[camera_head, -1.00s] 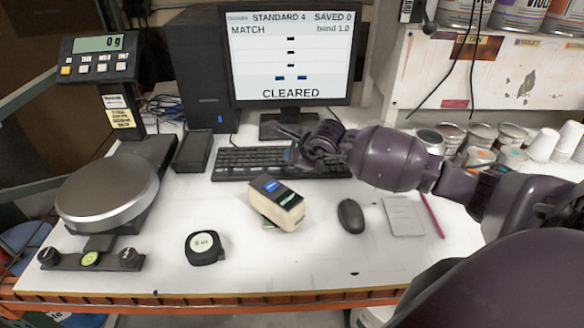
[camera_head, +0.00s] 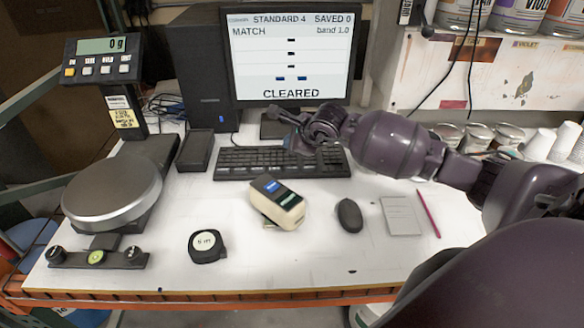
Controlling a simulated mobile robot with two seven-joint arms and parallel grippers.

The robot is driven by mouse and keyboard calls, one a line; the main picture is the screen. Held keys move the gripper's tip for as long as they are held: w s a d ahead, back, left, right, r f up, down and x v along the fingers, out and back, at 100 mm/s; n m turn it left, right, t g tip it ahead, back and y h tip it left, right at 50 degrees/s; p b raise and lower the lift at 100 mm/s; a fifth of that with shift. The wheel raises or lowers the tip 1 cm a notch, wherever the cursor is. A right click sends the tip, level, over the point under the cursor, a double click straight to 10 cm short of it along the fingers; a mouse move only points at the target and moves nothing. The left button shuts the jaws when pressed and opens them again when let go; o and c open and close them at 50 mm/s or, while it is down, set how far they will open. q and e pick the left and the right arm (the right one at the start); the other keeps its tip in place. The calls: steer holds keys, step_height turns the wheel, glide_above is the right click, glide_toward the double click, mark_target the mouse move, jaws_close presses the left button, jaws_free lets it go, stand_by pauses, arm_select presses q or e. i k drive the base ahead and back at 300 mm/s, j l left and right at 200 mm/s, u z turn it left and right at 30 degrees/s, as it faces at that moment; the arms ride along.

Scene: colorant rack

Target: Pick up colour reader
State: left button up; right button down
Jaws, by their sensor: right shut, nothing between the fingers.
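The colour reader (camera_head: 283,207) is a cream, box-shaped device with a dark top and a small blue screen. It lies on the white table in front of the keyboard (camera_head: 240,166), left of the mouse. My right arm reaches in from the right. Its gripper (camera_head: 279,116) is shut and empty, in front of the lower part of the monitor, above and behind the keyboard's right half. It is apart from the reader, which lies nearer the front edge. The fingertips are small and dark in this view. My left gripper does not show.
A black mouse (camera_head: 349,215), a notepad (camera_head: 400,216) and a pink pencil (camera_head: 428,213) lie right of the reader. The monitor (camera_head: 290,60) and paint cans (camera_head: 478,137) stand behind.

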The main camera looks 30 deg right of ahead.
mark_target(283, 208)
steer(key=k+l, duration=0.15)
steer(key=k, duration=0.35)
steer(key=k+l, duration=0.1)
steer(key=k, duration=0.4)
